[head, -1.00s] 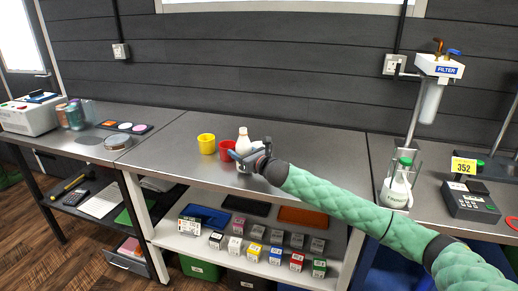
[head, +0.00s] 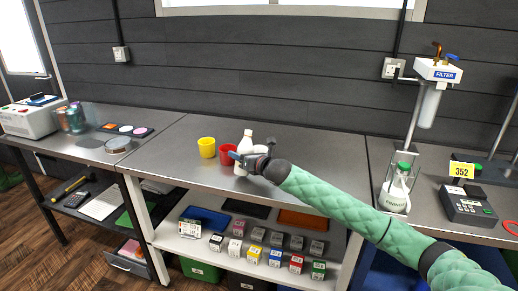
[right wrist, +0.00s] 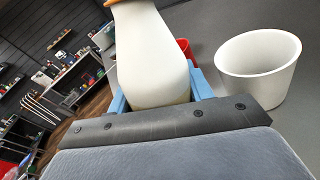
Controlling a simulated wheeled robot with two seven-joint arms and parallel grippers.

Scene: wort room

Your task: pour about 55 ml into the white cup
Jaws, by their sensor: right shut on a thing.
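My right gripper (head: 246,160) is shut on a white bottle (head: 244,147) above the middle table. The bottle looks roughly upright in the head view. In the right wrist view its pale body (right wrist: 150,55) stands between the blue fingers, with an orange band at the cut-off top. The white cup (right wrist: 258,68) stands right of the bottle in the right wrist view, apart from it; its visible inside looks empty. In the head view a white patch behind the gripper may be this cup, mostly hidden. My left gripper is not in view.
A red cup (head: 226,154) stands just left of the bottle and a yellow cup (head: 207,147) further left. A flask (head: 398,188) stands under the filter unit (head: 437,72) at right, beside a scale-like device (head: 468,204). The middle table (head: 310,160) is clear right of the gripper.

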